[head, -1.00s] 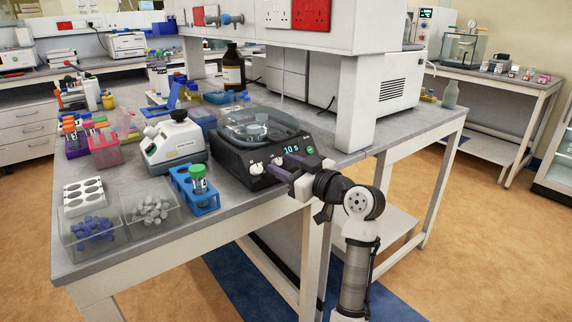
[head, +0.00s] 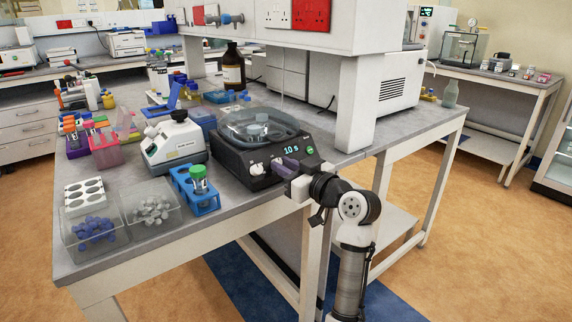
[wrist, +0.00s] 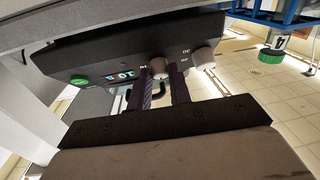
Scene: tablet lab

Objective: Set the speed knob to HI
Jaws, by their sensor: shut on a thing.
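A black benchtop device (head: 232,160) with a clear round lid stands at the bench's front edge. Its front panel has a display (head: 291,149) reading "10 s", a green button (head: 310,150) and two white knobs. The left knob (head: 257,169) is free; it also shows in the wrist view (wrist: 203,57). My gripper (head: 284,168) is at the right knob, which shows between the two purple fingers in the wrist view (wrist: 158,66). My gripper is shut on this right knob.
A blue tube rack (head: 205,203) with a green-capped tube stands left of the device. A white instrument (head: 175,145) is behind the rack. Clear bins of blue (head: 66,240) and grey caps are at the front left. The floor before the bench is clear.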

